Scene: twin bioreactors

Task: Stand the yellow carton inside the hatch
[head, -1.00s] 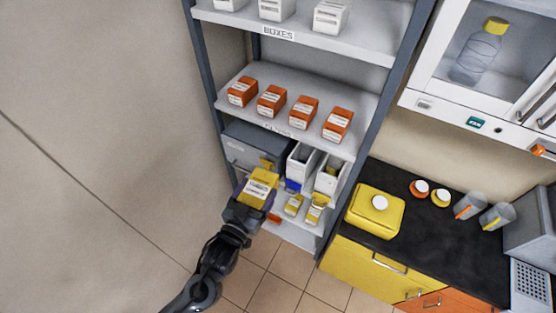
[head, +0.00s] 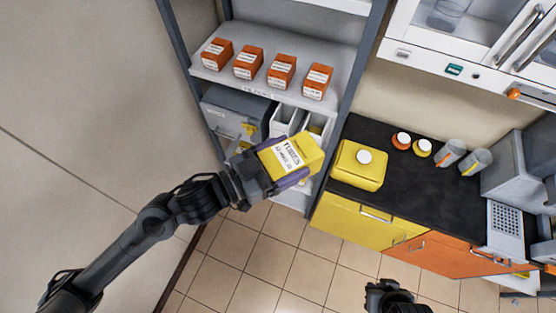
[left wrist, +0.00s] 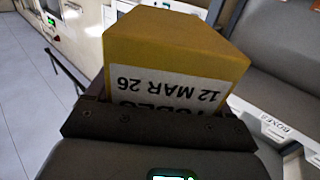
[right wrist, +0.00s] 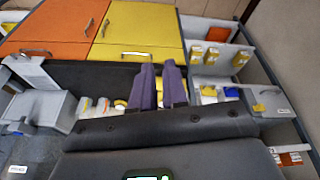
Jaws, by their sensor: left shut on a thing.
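The yellow carton (head: 291,157) has a white label reading TUBES and 12 MAR 26. My left gripper (head: 272,167) is shut on it and holds it tilted in the air in front of the shelf rack. In the left wrist view the carton (left wrist: 175,55) fills the space between the jaws, its label upside down. My right gripper (right wrist: 159,80) is empty, its purple fingers close together; in the head view only part of it shows at the bottom edge. No opening is clearly marked as the hatch; a white glass-fronted cabinet (head: 428,58) is at upper right.
The rack holds several orange boxes (head: 281,70), a grey case (head: 233,115) and white bins (head: 285,121). A dark counter (head: 400,185) carries a yellow canister (head: 357,165), small capped jars and grey cups (head: 476,161). The tiled floor (head: 290,265) in front is clear.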

